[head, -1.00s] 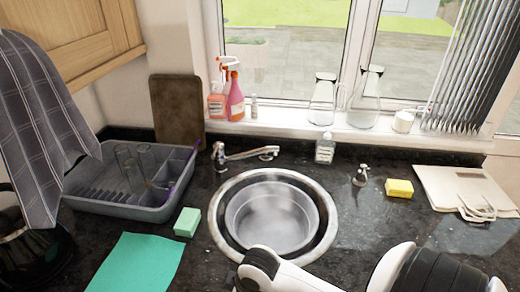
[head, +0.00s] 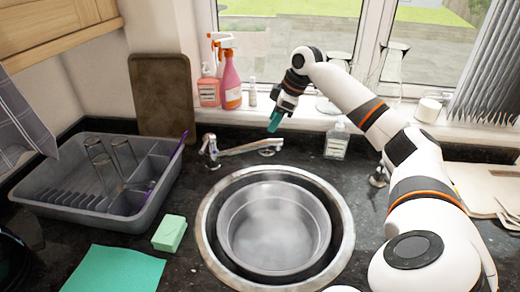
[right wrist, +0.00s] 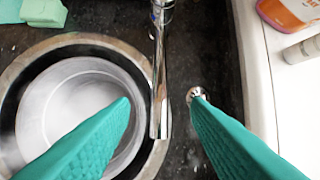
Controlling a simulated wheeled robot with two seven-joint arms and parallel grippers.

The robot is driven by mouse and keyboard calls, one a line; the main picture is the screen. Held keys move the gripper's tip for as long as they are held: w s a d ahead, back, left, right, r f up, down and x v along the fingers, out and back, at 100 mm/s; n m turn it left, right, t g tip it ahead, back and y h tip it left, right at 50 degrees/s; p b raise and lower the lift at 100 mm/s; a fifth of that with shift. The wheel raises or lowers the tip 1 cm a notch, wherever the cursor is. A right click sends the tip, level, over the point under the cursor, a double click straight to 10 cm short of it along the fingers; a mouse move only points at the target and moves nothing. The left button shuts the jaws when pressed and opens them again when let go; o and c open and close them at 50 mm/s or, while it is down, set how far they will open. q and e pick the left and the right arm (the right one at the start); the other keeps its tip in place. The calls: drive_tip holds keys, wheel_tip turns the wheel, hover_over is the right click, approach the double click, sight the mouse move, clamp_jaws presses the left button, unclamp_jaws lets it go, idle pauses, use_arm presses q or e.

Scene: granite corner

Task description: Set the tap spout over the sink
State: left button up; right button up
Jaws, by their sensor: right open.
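The chrome tap (head: 209,150) stands behind the sink. Its spout (head: 240,149) points right along the back, behind the sink's rim and not over the bowl. The round metal sink (head: 275,228) sits in the dark worktop. My right gripper (head: 273,126) is above and behind the spout's free end, its teal fingers pointing down. In the right wrist view the fingers are open, with the spout (right wrist: 160,75) lying in the gap between them, the sink (right wrist: 45,115) at left. Whether the fingers reach down to the spout's height I cannot tell. My left gripper is out of view.
A soap bottle (head: 337,141) stands just right of the spout's end. Spray bottles (head: 231,80) and glass vessels (head: 392,65) line the windowsill. A grey dish rack (head: 85,185), green sponge (head: 169,233) and green cloth (head: 112,270) lie left. The sink bowl looks empty.

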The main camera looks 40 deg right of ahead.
sight(261, 142)
drive_tip(key=x, duration=0.3)
drive_tip(key=shift+w+a+f+p, duration=0.15)
drive_tip(key=shift+a+p, duration=0.05)
drive_tip(key=shift+p, duration=0.2)
drive_tip(key=p+x, duration=0.1)
drive_tip(key=x, duration=0.7)
drive_tip(key=shift+w+f, duration=0.1)
drive_tip(key=shift+f, duration=0.1)
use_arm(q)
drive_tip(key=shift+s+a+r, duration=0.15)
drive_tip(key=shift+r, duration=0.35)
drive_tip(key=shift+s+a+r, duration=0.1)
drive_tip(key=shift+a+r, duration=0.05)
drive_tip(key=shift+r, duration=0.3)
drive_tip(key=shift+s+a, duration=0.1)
use_arm(e)
clamp_jaws()
